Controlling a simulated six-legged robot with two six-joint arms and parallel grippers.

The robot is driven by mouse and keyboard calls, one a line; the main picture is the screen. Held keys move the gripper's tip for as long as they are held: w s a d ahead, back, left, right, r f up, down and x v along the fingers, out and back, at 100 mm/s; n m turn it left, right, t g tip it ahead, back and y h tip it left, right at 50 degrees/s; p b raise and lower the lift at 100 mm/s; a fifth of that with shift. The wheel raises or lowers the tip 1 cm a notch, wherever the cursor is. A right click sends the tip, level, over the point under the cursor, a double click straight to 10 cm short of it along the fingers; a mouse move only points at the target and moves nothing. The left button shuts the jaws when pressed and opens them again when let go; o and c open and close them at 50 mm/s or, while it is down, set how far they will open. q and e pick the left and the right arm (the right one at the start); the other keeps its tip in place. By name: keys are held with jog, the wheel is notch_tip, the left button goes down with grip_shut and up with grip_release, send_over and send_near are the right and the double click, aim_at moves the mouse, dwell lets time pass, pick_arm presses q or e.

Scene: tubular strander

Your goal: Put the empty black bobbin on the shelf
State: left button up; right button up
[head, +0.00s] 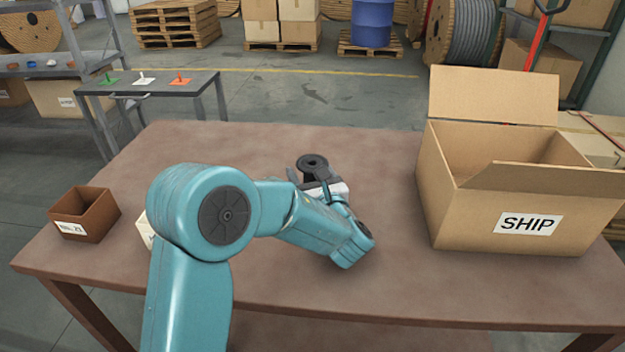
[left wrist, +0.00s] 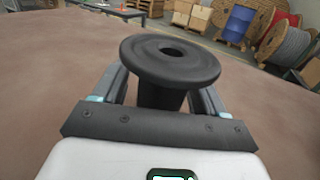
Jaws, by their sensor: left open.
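The empty black bobbin (head: 312,163) stands upright on the brown table, near its middle. In the left wrist view the bobbin (left wrist: 170,60) has a wide round top flange with a centre hole, and no wire shows on it. My left gripper (head: 320,184) is open, with one finger on each side of the bobbin's core, below the top flange. Whether the fingers touch the core cannot be told. My left arm hides part of the table. A grey metal shelf (head: 40,71) stands at the far left, with small items on it. My right gripper is not in view.
A cardboard box marked SHIP (head: 530,223) stands open on the table's right. A small brown bin (head: 84,216) sits at the left edge; a pale labelled object (head: 145,230) is partly behind my arm. A dark side table (head: 150,86) holds coloured items. The table's far middle is clear.

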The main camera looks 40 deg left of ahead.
pick_arm(q)
jog(key=c, duration=1.1)
